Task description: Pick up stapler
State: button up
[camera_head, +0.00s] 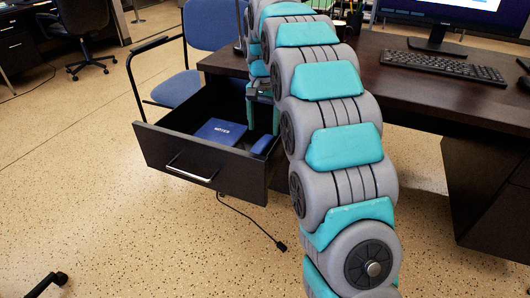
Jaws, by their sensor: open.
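A small dark blue object (264,144), which looks like the stapler, lies inside the open drawer (200,172) near its front right corner. It is too small to tell its exact shape. My gripper (263,124) is open and points down into the drawer, with its teal fingers apart. The fingertips appear just behind or above the blue object. I cannot tell whether they touch it. My arm hides the right side of the drawer and part of the desk.
A blue notes book (220,131) lies in the drawer left of the blue object. The dark desk (408,92) holds a keyboard (443,66) and a monitor (455,15). A blue chair (209,27) stands behind the drawer. A black cable (250,220) lies on the floor in front.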

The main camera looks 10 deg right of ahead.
aim_at(263, 141)
notch_tip(263, 141, down, 6)
jog(key=shift+s+f+p, duration=0.1)
jog(key=shift+p, duration=0.3)
jog(key=shift+f, duration=0.35)
jog(key=shift+c, duration=0.3)
grip_shut()
